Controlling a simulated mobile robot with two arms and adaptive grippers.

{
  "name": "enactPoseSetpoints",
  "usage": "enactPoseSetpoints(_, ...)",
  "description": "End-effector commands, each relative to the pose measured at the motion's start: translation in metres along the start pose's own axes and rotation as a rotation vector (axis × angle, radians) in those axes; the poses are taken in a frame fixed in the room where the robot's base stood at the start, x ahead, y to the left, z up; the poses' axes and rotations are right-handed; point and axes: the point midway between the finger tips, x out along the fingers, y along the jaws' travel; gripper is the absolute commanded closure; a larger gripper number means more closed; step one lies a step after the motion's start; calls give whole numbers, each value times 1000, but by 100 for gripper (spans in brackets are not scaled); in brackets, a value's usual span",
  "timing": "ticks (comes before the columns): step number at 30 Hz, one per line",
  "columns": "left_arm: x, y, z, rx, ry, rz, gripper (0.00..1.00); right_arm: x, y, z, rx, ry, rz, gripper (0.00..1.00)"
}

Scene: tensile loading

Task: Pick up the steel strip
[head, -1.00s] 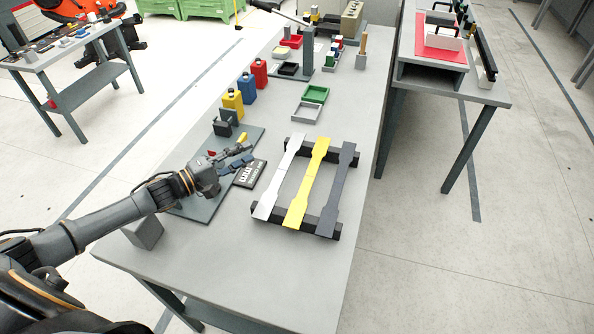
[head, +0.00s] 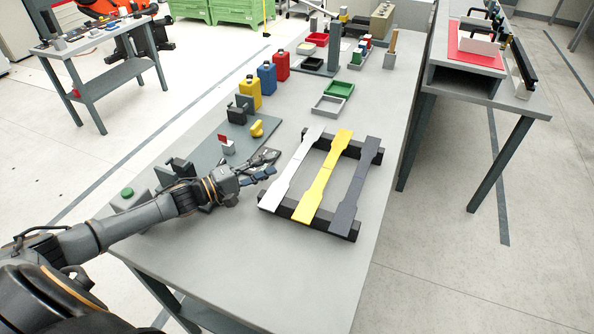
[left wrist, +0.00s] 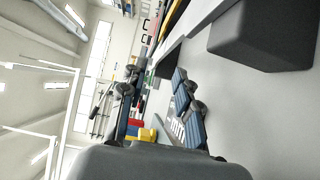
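Three dogbone-shaped strips lie side by side across two black support bars (head: 284,210). The leftmost is a pale silver-white strip (head: 291,170), which looks like the steel one. Beside it are a yellow strip (head: 322,180) and a dark grey strip (head: 355,186). My left gripper (head: 271,164) is open and empty, just left of the pale strip and apart from it. In the left wrist view its blue-padded fingers (left wrist: 152,110) are spread with nothing between them. A black support block (left wrist: 262,35) shows close by at the upper right. My right gripper is not in view.
A dark green mat (head: 222,152) with small fixtures lies under and behind my left arm. Yellow, blue and red bottles (head: 266,77) stand along the table's left edge. Green and grey trays (head: 338,89) are farther back. The grey table front (head: 270,275) is clear.

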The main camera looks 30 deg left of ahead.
Motion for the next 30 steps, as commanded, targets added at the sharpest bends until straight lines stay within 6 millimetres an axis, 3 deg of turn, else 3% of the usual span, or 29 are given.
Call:
enactPoseSetpoints(2, 0, -18, 0, -1, 0, 0, 68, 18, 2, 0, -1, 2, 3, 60)
enactPoseSetpoints(8, 21, -11, 0, 0, -1, 1, 68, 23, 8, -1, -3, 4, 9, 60)
enactPoseSetpoints(18, 69, -11, 0, 2, -1, 2, 68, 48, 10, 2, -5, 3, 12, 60)
enactPoseSetpoints(28, 75, -9, 0, 0, 0, 0, 68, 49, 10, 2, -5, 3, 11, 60)
enactPoseSetpoints(30, 75, -9, 0, 0, 0, 0, 80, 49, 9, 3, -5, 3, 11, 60)
